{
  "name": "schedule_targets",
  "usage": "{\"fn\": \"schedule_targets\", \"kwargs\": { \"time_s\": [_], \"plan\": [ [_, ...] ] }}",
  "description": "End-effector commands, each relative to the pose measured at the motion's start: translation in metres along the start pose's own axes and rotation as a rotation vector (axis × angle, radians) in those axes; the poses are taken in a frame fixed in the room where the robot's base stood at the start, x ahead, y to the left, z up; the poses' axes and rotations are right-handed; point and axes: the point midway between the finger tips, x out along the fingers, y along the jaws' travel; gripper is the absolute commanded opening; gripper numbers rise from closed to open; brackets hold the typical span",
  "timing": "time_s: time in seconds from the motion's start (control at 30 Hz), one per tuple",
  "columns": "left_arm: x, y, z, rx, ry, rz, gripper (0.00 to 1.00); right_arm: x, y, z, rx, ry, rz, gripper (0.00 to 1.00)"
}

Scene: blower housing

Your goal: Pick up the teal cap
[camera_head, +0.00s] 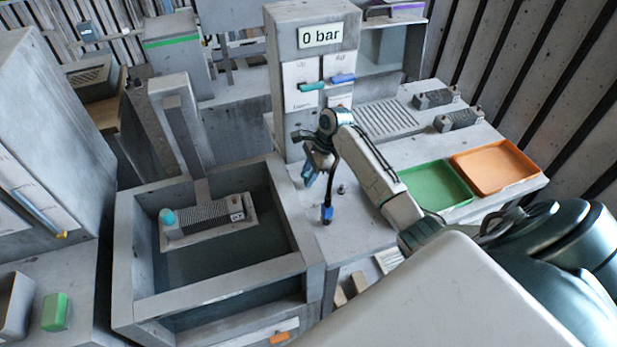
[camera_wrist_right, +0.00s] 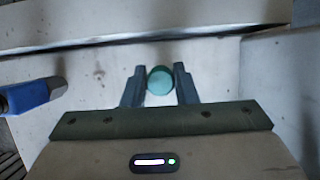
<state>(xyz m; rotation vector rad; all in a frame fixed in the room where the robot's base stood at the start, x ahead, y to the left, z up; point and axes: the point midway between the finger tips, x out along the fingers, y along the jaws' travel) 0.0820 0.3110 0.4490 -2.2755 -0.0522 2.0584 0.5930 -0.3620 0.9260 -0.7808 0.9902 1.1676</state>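My right gripper (camera_head: 311,178) points down over the grey worktop, in front of the pillar with the "0 bar" display. In the right wrist view the round teal cap (camera_wrist_right: 160,80) sits between the two fingertips (camera_wrist_right: 160,76), which press close on both its sides. In the head view a small bit of the cap (camera_head: 306,170) shows between the fingers; the rest is hidden. My left gripper is not in view. A different teal round piece (camera_head: 167,217) stands on a ribbed grey unit in the tank at the left.
The pillar (camera_head: 318,90) with two levers stands close behind. A green tray (camera_head: 436,186) and an orange tray (camera_head: 495,166) lie at right. The open tank (camera_head: 133,262) is at left.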

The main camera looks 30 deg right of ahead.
Motion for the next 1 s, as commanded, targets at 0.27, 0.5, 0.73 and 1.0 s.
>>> {"fn": "schedule_targets", "kwargs": {
  "time_s": [0.27, 0.5, 0.73, 1.0],
  "plan": [
    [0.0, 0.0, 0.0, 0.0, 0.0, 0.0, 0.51, -0.001, 0.0, 0.0, 0.0, 0.0, 0.0, 0.04],
    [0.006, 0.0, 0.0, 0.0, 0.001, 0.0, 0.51, -0.009, -0.001, 0.004, -0.002, -0.001, -0.002, 0.04],
    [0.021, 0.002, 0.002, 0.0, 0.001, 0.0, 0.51, -0.033, -0.001, 0.005, 0.001, 0.003, -0.002, 0.04],
    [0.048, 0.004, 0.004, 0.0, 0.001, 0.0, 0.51, -0.057, -0.001, -0.06, 0.003, 0.007, -0.002, 0.04]
  ]
}}
